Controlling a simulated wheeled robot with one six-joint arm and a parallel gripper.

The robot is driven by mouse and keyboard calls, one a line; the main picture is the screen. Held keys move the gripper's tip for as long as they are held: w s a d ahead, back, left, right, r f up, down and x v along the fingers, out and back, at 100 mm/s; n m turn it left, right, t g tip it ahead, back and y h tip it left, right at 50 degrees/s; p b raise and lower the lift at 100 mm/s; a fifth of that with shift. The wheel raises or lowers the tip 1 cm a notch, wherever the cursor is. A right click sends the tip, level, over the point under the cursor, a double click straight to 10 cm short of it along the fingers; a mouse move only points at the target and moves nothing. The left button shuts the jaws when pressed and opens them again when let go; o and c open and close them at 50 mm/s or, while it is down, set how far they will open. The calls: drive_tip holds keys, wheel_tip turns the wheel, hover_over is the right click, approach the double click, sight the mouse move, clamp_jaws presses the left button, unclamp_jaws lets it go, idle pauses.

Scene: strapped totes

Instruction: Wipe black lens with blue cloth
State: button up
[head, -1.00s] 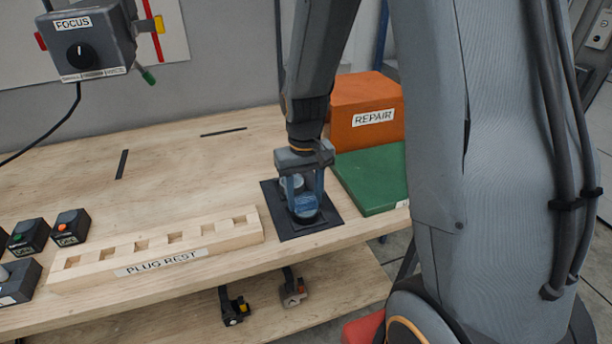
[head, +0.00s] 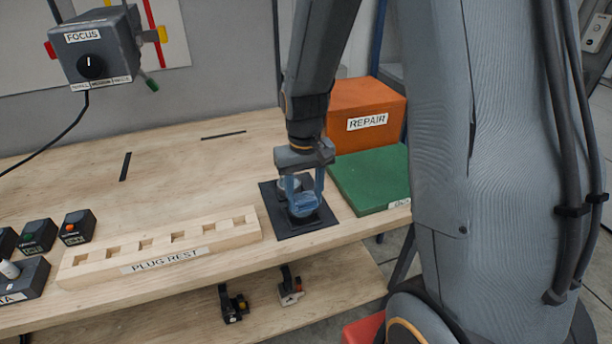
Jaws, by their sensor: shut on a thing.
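My gripper (head: 305,208) points down over a black square mat (head: 285,226) near the front of the wooden bench. Its blue fingers are shut on the blue cloth (head: 303,202), a small bundle between the tips. A dark round shape, probably the black lens (head: 302,219), shows just under the cloth. The cloth and fingers hide most of it, and I cannot tell whether the cloth touches it. A grey round piece (head: 288,185) stands on the mat behind the fingers.
An orange REPAIR box (head: 367,108) and a green pad (head: 370,178) lie right of the mat. A wooden PLUG REST rack (head: 165,260) lies left. A FOCUS box (head: 95,45) hangs upper left.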

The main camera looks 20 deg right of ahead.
drive_tip(key=shift+r+p, duration=1.85)
drive_tip(key=shift+r, duration=0.6)
